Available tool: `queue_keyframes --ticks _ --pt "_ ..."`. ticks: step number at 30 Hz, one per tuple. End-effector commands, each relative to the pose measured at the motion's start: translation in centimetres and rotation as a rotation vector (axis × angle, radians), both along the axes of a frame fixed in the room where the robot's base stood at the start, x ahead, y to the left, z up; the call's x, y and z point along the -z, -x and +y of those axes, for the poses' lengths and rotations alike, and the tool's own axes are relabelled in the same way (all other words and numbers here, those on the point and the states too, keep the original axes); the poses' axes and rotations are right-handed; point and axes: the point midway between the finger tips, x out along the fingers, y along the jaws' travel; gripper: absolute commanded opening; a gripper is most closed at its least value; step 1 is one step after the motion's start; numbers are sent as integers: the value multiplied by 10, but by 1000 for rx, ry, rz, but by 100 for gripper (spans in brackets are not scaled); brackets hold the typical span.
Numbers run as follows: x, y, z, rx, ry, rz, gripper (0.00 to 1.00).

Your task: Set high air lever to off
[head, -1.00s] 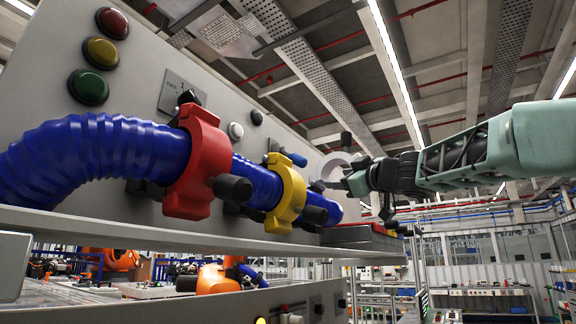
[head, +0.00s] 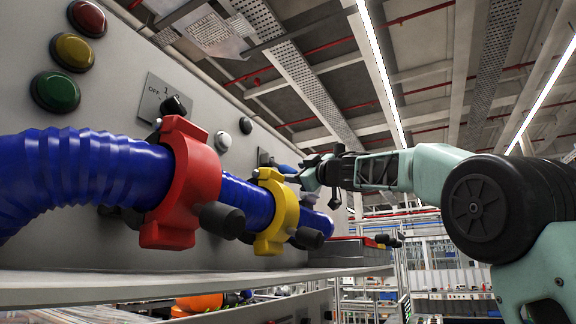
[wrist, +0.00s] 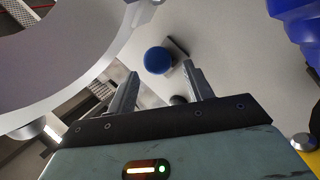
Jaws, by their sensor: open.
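A blue-handled lever (head: 285,169) sits on the grey panel behind the yellow clamp; I cannot read its label or position. In the wrist view a round blue knob (wrist: 158,60), seen end-on and probably this lever's handle, stands before a dark plate on the panel. My gripper (head: 303,179) is beside the lever in the head view, partly covering that area. In the wrist view my gripper (wrist: 160,70) is open and empty, with the knob beyond and between its fingertips. Contact is not visible. Another lever (head: 175,106) is black, on a plate marked "1" and "OFF".
A thick blue hose (head: 75,170) with a red clamp (head: 182,185) and a yellow clamp (head: 274,212) runs along the panel. A large grey ring (wrist: 110,65) lies close on the left in the wrist view. A shelf edge (head: 150,287) runs below the hose.

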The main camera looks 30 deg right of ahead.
Motion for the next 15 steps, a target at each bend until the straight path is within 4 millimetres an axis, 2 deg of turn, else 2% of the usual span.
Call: queue_keyframes --ticks 1,6,15 --pt "-7 -10 2 0 0 1 51" --pt "-13 -33 6 -1 0 1 51" --pt "-14 -45 9 0 0 0 51"
